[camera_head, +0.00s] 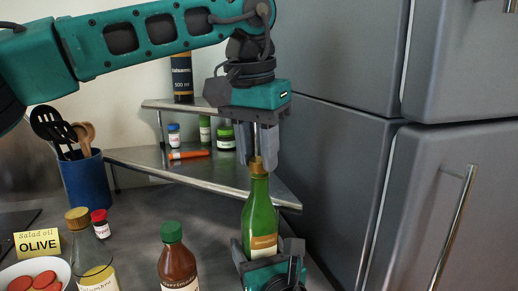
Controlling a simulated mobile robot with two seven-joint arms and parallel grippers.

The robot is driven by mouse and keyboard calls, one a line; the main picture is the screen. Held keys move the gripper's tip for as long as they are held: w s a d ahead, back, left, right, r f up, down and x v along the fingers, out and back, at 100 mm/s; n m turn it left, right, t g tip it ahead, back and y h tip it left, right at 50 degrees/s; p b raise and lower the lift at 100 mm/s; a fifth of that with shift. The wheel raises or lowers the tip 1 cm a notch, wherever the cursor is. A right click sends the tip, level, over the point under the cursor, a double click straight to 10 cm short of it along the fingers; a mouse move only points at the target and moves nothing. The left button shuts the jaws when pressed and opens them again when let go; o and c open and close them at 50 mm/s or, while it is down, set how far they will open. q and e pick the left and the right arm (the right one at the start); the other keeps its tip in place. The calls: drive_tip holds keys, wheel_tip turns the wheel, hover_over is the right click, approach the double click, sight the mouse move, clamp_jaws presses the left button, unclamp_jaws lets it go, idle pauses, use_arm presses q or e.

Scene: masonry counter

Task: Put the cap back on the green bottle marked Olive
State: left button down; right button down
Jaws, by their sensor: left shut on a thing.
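The green bottle (260,214) stands upright right of centre, with a tan and white label too small to read. My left gripper (257,158) points down over its mouth, shut on a narrow tan cap (257,163). The cap is in line with the neck; I cannot tell whether it is seated or just touching. My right gripper (268,258) is at the bottom of the view, with fingers on both sides of the bottle's lower body; it appears shut on it. The bottle's base is hidden. A yellow card reading "Salad oil OLIVE" (38,242) stands at far left.
A gold-capped oil bottle (97,276), a red-capped jar (100,224) and a green-capped sauce bottle (177,262) stand on the counter. A blue utensil pot (86,186) is behind. A metal corner shelf (150,163) holds jars. A grey fridge (450,190) fills the right.

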use_arm(q)
drive_tip(key=m, duration=0.4)
drive_tip(key=shift+g, duration=0.3)
drive_tip(key=c, duration=0.8)
unclamp_jaws()
drive_tip(key=shift+r, duration=0.1)
